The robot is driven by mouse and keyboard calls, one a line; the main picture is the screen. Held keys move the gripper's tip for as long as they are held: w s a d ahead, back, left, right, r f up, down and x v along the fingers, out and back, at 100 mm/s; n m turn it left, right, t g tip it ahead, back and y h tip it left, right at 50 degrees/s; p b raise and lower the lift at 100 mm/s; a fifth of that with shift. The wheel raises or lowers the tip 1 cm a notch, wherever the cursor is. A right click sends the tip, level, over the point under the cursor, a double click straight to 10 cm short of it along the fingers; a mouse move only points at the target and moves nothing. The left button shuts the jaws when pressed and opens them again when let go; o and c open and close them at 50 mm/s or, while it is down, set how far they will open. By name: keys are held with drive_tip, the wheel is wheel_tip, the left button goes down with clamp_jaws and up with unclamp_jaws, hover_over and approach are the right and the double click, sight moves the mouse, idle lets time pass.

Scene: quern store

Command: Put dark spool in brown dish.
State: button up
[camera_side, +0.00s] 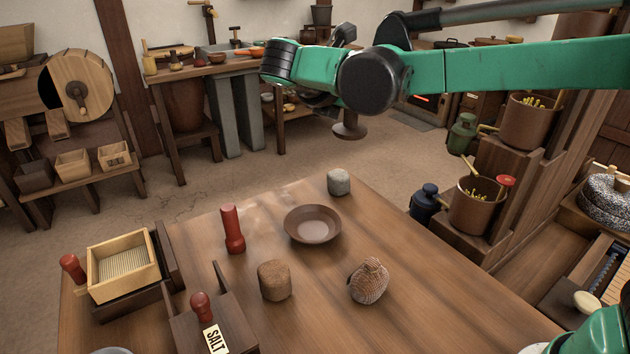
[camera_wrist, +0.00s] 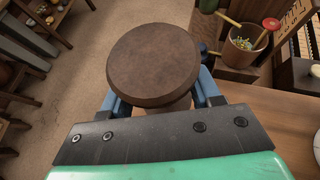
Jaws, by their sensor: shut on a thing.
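The dark spool (camera_side: 348,131) hangs below my wrist in the side view, held in the air. In the wrist view the dark spool (camera_wrist: 153,62) shows its broad round brown end, with a narrower part below between the blue-grey fingers. My gripper (camera_wrist: 163,100) is shut on it. In the side view my gripper (camera_side: 343,112) is partly hidden by my arm. The brown dish (camera_side: 313,231) stands on the wooden table, shallow, round and seemingly empty. The spool is above and apart from it, a little to its right in the picture.
Near the dish on the table (camera_side: 430,285) stand a grey stone (camera_side: 339,183), a red-brown pestle-like piece (camera_side: 233,230), a brown block (camera_side: 274,281) and a woven pouch (camera_side: 369,281). A wooden box (camera_side: 124,267) and a SALT box (camera_side: 213,320) are at left.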

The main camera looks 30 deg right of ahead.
drive_tip(key=n+t+y, duration=0.1)
drive_tip(key=n+t, duration=0.1)
hover_over(313, 230)
drive_tip(key=shift+f, duration=9.9)
drive_tip(key=shift+f, duration=0.15)
drive_tip(key=o, duration=1.3)
